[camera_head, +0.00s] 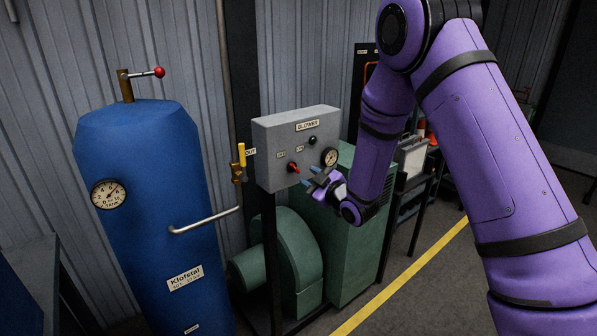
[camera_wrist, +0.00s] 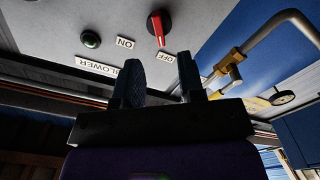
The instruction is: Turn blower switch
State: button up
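The blower switch (camera_head: 293,167) is a red handle on the front of a grey control box (camera_head: 270,140) marked BLOWER. In the wrist view the switch (camera_wrist: 157,28) is a red bar on a black round base, and its pale-tipped end points towards the OFF label (camera_wrist: 167,57). The ON label (camera_wrist: 125,42) sits to the left there. My gripper (camera_head: 311,177) is in front of the box, just right of and below the switch. In the wrist view my gripper (camera_wrist: 161,80) is open, with an empty gap between the fingers; the switch lies beyond the fingertips, apart from them.
A dark green lamp or button (camera_head: 312,140) and a round gauge (camera_head: 330,157) share the panel. A yellow-handled valve (camera_head: 242,156) and pipe (camera_head: 205,221) stand left of the box, near a blue tank (camera_head: 145,200). Green blower machinery (camera_head: 350,235) stands below.

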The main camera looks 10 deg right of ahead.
aim_at(296, 169)
jog(key=x, duration=0.6)
grip_shut()
